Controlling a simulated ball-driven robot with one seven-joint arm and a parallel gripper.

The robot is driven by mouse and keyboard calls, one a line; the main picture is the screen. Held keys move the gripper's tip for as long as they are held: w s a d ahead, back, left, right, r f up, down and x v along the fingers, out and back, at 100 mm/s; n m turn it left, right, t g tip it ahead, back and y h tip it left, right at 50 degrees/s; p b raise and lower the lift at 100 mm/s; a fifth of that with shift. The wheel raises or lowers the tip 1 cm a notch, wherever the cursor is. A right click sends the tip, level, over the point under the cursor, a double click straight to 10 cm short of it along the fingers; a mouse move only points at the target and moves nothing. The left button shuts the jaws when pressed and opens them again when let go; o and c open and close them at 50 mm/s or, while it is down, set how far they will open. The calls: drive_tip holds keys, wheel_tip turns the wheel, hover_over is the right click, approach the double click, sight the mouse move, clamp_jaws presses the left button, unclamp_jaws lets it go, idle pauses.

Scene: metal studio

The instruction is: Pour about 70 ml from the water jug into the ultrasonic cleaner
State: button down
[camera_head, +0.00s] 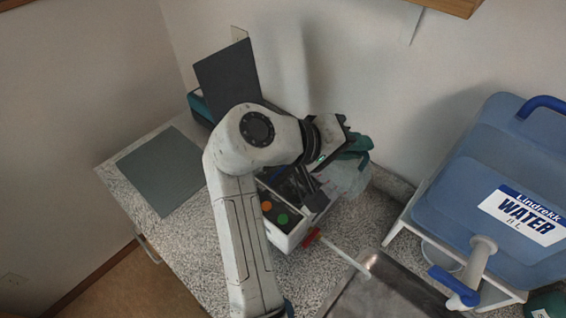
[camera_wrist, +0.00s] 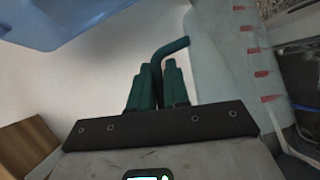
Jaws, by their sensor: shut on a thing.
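The water jug (camera_head: 347,181) is a clear, pale vessel with a teal handle. In the wrist view the jug (camera_wrist: 225,60) shows red level marks along its side. My gripper (camera_head: 350,148) is shut on the jug's handle; the wrist view shows my gripper (camera_wrist: 160,80) with its fingers either side of it. The ultrasonic cleaner (camera_head: 291,239) is a white box with orange and green buttons on its front. My gripper and the jug are at its upper right, partly covering it. I cannot tell the jug's tilt, its water level or whether water flows.
A blue water tank (camera_head: 450,190) on a white stand is at the right, with a tap over a small bowl (camera_head: 440,256). A steel sink (camera_head: 385,298) is in front. A red-handled drain (camera_head: 312,237) leads there. A grey mat (camera_head: 160,170) lies left, beside a teal case (camera_head: 198,106).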

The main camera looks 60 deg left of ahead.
drive_tip(key=shift+w+d+p, duration=0.15)
drive_tip(key=shift+d+p, duration=0.15)
drive_tip(key=shift+p, duration=0.1)
drive_tip(key=r+p, duration=0.1)
drive_tip(key=d+r+m+g+y+p, duration=0.1)
drive_tip(key=shift+w+d+p, duration=0.15)
drive_tip(key=shift+w+p, duration=0.15)
drive_tip(key=shift+p, duration=0.05)
drive_tip(key=shift+w+d+f+m+g+y+p, duration=0.25)
drive_tip(key=shift+d+f+m+g+y, duration=0.15)
drive_tip(key=shift+y, duration=0.2)
drive_tip(key=shift+w+d+f+m+g+y+p, duration=0.2)
drive_tip(key=shift+d+f+m+g+y, duration=0.1)
drive_tip(key=shift+d+f+g+y, duration=0.25)
drive_tip(key=w+d+f+m+g+y, duration=0.1)
drive_tip(key=w+d+m+y, duration=0.1)
drive_tip(key=d+y, duration=0.1)
wheel_tip(320, 180, up, 14)
drive_tip(key=m+g+y, duration=0.1)
drive_tip(key=g+y, duration=0.1)
drive_tip(key=y, duration=0.1)
hover_over(369, 176)
drive_tip(key=w+d, duration=0.2)
drive_tip(key=d, duration=0.3)
drive_tip(key=shift+w+a+h, duration=0.2)
drive_tip(key=shift+h, duration=0.05)
